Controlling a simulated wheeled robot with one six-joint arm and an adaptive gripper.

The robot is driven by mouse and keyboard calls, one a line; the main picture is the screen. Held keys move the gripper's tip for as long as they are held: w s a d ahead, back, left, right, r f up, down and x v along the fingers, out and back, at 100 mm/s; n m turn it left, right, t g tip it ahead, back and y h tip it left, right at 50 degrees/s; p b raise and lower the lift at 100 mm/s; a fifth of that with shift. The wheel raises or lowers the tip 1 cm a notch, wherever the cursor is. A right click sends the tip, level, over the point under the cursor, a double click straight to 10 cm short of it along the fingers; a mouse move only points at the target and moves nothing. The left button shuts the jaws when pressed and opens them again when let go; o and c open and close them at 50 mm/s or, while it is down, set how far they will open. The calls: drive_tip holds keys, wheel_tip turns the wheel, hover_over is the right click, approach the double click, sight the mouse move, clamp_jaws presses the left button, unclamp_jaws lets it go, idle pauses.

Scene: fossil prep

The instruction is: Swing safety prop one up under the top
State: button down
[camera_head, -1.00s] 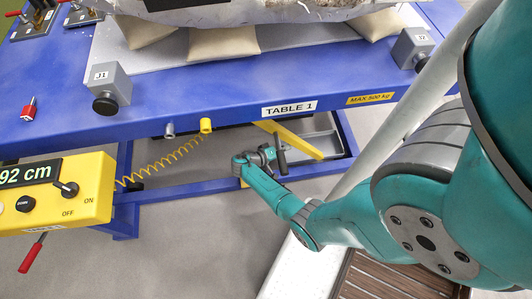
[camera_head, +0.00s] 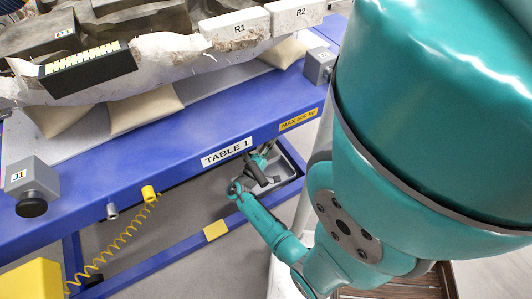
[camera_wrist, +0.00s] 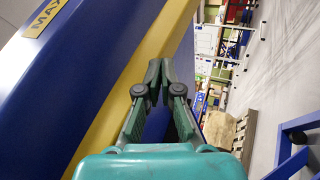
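In the wrist view a long yellow bar (camera_wrist: 126,88), which looks like the safety prop, runs diagonally beside the blue table beam (camera_wrist: 70,70). My gripper (camera_wrist: 160,74) is just right of the bar, its fingertips close together with nothing seen between them. Whether it touches the bar I cannot tell. In the head view my gripper (camera_head: 262,172) is low under the front edge of the blue table (camera_head: 185,145), below the TABLE 1 label. The bar cannot be made out there. A yellow patch (camera_head: 215,230) shows on the lower rail.
A yellow control box (camera_head: 32,280) with a coiled cord (camera_head: 118,243) is at lower left. Jack blocks J1 (camera_head: 32,180) and J2 (camera_head: 319,65) stand along the table edge. A large jacketed fossil (camera_head: 160,55) rests on cushions. Grey floor is open below.

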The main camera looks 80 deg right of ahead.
drive_tip(key=shift+n+h, duration=0.4)
drive_tip(key=shift+h, duration=0.3)
drive_tip(key=shift+s+d+r, duration=0.1)
drive_tip(key=shift+r, duration=0.95)
drive_tip(key=shift+d+r, duration=0.1)
drive_tip(key=shift+r, duration=0.95)
drive_tip(key=w+a+f, duration=0.3)
drive_tip(key=a+f, duration=0.5)
drive_tip(key=f, duration=0.1)
drive_tip(key=shift+w+f, duration=0.2)
drive_tip(key=shift+w, duration=0.2)
